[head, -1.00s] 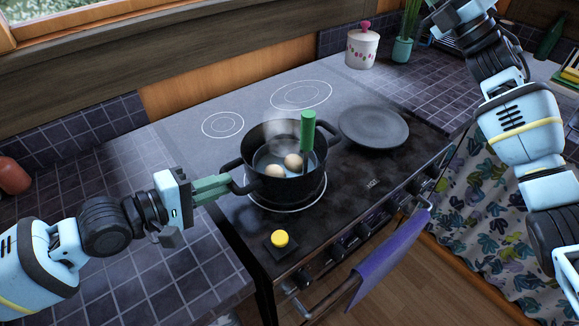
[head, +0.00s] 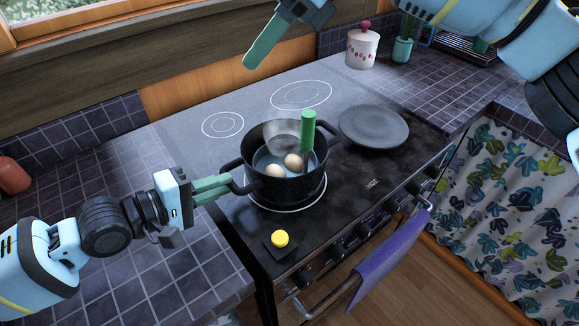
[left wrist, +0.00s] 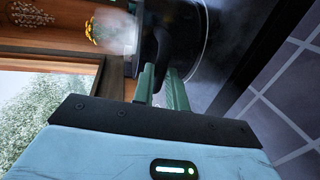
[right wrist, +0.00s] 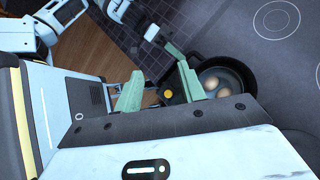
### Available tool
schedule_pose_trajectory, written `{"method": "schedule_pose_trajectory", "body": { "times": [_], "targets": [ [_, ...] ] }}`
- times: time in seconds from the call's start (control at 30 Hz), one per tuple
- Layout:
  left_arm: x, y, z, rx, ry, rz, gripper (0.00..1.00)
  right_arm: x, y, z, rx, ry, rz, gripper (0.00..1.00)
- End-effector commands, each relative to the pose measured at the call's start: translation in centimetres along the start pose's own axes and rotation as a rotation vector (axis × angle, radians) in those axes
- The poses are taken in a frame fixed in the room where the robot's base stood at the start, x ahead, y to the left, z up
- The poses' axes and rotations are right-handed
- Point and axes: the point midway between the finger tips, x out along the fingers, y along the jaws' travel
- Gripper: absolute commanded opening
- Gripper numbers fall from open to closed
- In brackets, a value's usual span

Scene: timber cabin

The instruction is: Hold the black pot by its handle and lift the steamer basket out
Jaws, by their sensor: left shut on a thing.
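The black pot (head: 290,189) stands on the front left burner ring of the stove. The steamer basket (head: 284,132) sits inside it, with its green handle (head: 308,131) upright and two eggs (head: 283,166) in it. My left gripper (head: 228,183) is shut on the pot's left handle; in the left wrist view its fingers (left wrist: 162,72) close around the dark handle. My right gripper (head: 257,50) is above and behind the pot, apart from it. In the right wrist view its green fingers (right wrist: 155,65) are spread with nothing between them.
A dark round plate or lid (head: 373,128) lies on the stove right of the pot. A yellow-topped object (head: 280,239) sits at the stove's front edge. A purple towel (head: 388,258) hangs on the oven rail. A white canister (head: 362,48) stands on the back counter. The rear burners are clear.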

Motion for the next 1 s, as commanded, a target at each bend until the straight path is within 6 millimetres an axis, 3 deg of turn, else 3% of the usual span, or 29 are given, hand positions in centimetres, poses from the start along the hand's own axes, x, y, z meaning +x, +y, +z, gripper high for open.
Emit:
{"method": "schedule_pose_trajectory", "body": {
  "times": [0.2, 0.4, 0.7, 1.0],
  "targets": [
    [0.0, 0.0, 0.0, 0.000, 0.001, 0.000, 0.00, -1.1, -0.6, -3.5, 0.006, 0.432, -0.201, 0.40],
    [0.0, 0.0, 0.0, 0.000, 0.001, 0.000, 0.00, -3.0, -0.9, -5.3, 0.040, 0.629, -0.310, 0.40],
    [0.0, 0.0, 0.0, 0.000, 0.001, 0.000, 0.00, -3.4, -1.1, -5.8, 0.050, 0.670, -0.333, 0.40],
    [0.0, 0.0, 0.0, 0.000, 0.001, 0.000, 0.00, -1.6, -1.8, -7.4, 0.049, 0.668, -0.330, 0.40]
  ]
}}
